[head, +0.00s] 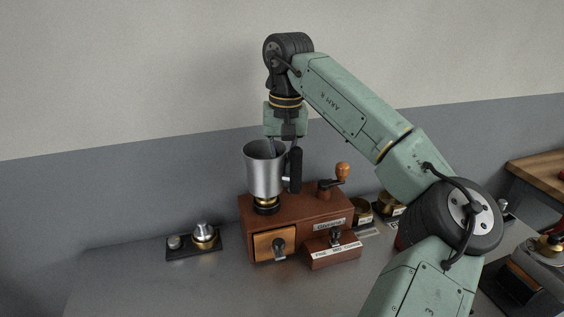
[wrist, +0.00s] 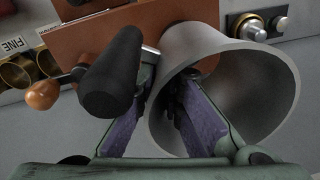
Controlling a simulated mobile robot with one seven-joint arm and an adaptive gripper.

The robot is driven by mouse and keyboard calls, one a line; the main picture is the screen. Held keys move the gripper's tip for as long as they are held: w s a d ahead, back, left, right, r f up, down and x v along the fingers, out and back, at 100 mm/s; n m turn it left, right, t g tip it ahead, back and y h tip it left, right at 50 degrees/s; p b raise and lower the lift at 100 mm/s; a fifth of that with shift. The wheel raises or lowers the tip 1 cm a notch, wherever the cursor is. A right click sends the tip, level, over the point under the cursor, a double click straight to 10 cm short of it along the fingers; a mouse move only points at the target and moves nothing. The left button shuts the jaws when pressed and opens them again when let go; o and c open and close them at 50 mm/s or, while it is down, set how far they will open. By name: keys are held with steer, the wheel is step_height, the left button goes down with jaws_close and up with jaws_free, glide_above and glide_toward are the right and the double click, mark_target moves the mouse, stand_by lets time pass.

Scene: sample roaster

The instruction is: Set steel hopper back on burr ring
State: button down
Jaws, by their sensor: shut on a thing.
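The steel hopper (head: 264,170) is a grey tapered cup with a black handle (head: 295,170) on its right side. It stands upright over the brass burr ring (head: 266,203) on top of the wooden grinder (head: 310,206). I cannot tell whether the hopper's foot touches the ring. My gripper (head: 284,146) points down at the hopper's rim, shut on the wall on the handle side. In the wrist view one purple-lined finger is inside the hopper (wrist: 275,90) and the other is outside, beside the handle (wrist: 112,75). The hopper hides the ring in the wrist view.
A crank with a wooden knob (head: 342,169) rises from the grinder's right top. A small drawer (head: 275,243) is in its front. A dark tray (head: 179,252) with metal weights lies to the left. Brass cups (head: 360,211) stand at the right. The counter's front left is clear.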

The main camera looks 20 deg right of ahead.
steer(key=shift+f+b, duration=0.7)
steer(key=shift+f, duration=1)
steer(key=shift+p, duration=0.8)
steer(key=shift+f+b, duration=0.6)
steer(key=shift+f, duration=0.35)
stand_by(0.4)
steer(key=shift+r, duration=0.2)
steer(key=shift+r+p, duration=0.5)
steer(key=shift+p, duration=0.2)
steer(key=shift+p, duration=0.45)
stand_by(1.1)
steer(key=shift+f+b, duration=0.35)
steer(key=shift+f, duration=0.35)
